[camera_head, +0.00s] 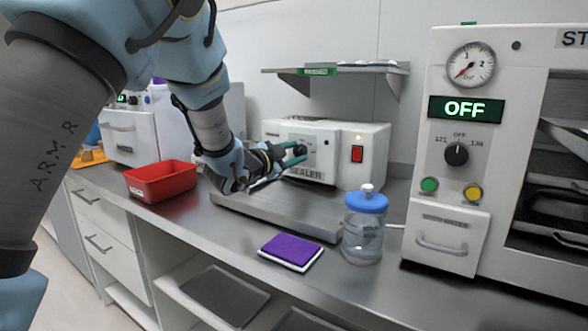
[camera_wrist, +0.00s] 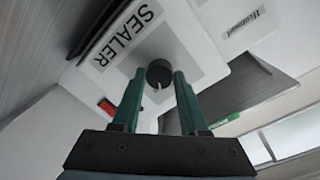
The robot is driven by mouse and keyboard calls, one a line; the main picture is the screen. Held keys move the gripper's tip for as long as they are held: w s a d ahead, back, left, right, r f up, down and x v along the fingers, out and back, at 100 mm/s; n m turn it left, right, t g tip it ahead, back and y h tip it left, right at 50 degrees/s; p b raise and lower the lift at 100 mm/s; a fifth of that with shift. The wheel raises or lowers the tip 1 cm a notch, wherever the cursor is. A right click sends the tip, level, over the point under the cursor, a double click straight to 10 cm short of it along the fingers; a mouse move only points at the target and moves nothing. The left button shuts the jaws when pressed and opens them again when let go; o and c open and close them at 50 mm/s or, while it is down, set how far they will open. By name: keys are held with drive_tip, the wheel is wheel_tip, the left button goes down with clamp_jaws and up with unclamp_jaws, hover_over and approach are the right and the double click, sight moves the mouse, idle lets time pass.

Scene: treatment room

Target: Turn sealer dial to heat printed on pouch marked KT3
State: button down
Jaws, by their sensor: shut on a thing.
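No pouch marked KT3 can be made out.
A steel plate (camera_head: 285,213) lies before the sealer. A red bin (camera_head: 160,181), purple-topped pad (camera_head: 291,250) and blue-capped jar (camera_head: 364,228) stand on the counter. A steriliser (camera_head: 455,120) reading OFF is at right. A wall shelf (camera_head: 336,72) holds flat pale items.

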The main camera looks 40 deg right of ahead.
drive_tip(key=m+b, duration=0.2)
drive_tip(key=b, duration=0.2)
drive_tip(key=m+b, duration=0.3)
drive_tip(key=b, duration=0.1)
drive_tip(key=shift+f, duration=0.4)
drive_tip(key=m+b, duration=0.3)
drive_tip(key=b, duration=0.2)
drive_tip(key=shift+s+r+m+t+y, duration=0.1)
drive_tip(key=shift+m+t+y, duration=0.2)
drive_tip(key=shift+t, duration=0.1)
drive_tip(key=shift+r+m+b, duration=0.2)
drive_tip(key=shift+m+b, duration=0.4)
drive_tip(key=shift+b, duration=0.35)
drive_tip(key=shift+c, duration=2.2)
unclamp_jaws()
drive_tip(key=shift+r, duration=0.1)
